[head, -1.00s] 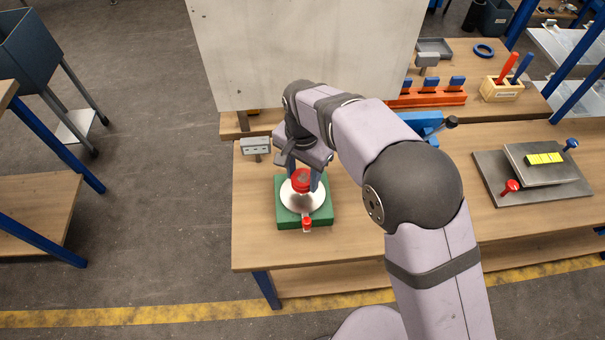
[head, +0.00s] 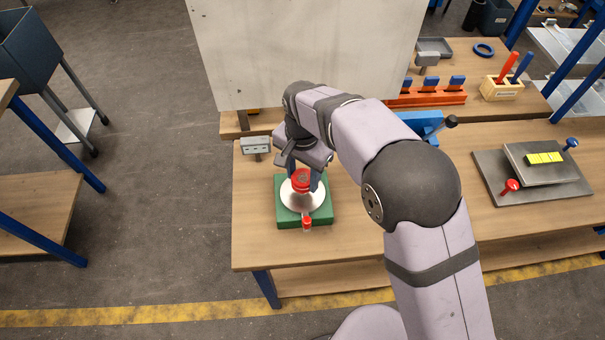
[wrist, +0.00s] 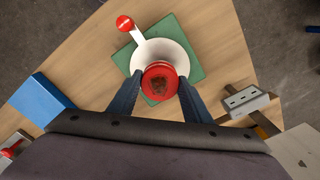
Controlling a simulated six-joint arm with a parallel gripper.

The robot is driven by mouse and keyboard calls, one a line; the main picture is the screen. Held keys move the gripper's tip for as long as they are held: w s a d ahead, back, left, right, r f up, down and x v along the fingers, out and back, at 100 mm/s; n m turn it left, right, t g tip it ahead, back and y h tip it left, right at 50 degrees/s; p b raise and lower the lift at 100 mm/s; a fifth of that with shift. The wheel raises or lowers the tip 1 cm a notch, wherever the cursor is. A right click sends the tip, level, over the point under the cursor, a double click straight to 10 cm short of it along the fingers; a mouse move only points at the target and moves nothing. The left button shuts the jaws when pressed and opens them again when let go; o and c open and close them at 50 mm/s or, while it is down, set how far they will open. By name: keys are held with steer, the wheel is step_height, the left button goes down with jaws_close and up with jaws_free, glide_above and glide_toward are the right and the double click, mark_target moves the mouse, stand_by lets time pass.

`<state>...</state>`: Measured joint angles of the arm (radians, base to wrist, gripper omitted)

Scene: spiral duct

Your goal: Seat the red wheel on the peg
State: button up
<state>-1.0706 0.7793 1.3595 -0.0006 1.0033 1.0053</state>
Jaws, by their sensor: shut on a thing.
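The red wheel (head: 301,181) is between the fingers of my gripper (head: 302,182), which is shut on it. In the wrist view the red wheel (wrist: 160,82) shows a dark brownish centre, with a finger of my gripper (wrist: 158,92) on each side. Below it is a white round piece (wrist: 150,53) on a green base (wrist: 186,39); this white piece also shows in the head view (head: 290,199). A small red knob (wrist: 124,23) on a light lever sticks out from it. The peg is hidden; I cannot tell whether the wheel touches what is below.
A grey socket box (head: 256,146) stands behind the green base, and a large pale panel (head: 300,50) rises behind it. A blue vice-like block (head: 420,122) and a metal plate (head: 490,190) are to the right. The wooden table (head: 254,235) is clear in front.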

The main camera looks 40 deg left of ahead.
mark_target(302, 178)
steer(key=shift+f+b, duration=1)
steer(key=shift+f, duration=0.9)
steer(key=o, duration=1.2)
steer(key=shift+r, duration=0.1)
steer(key=shift+r+b, duration=1.35)
steer(key=shift+r, duration=2.3)
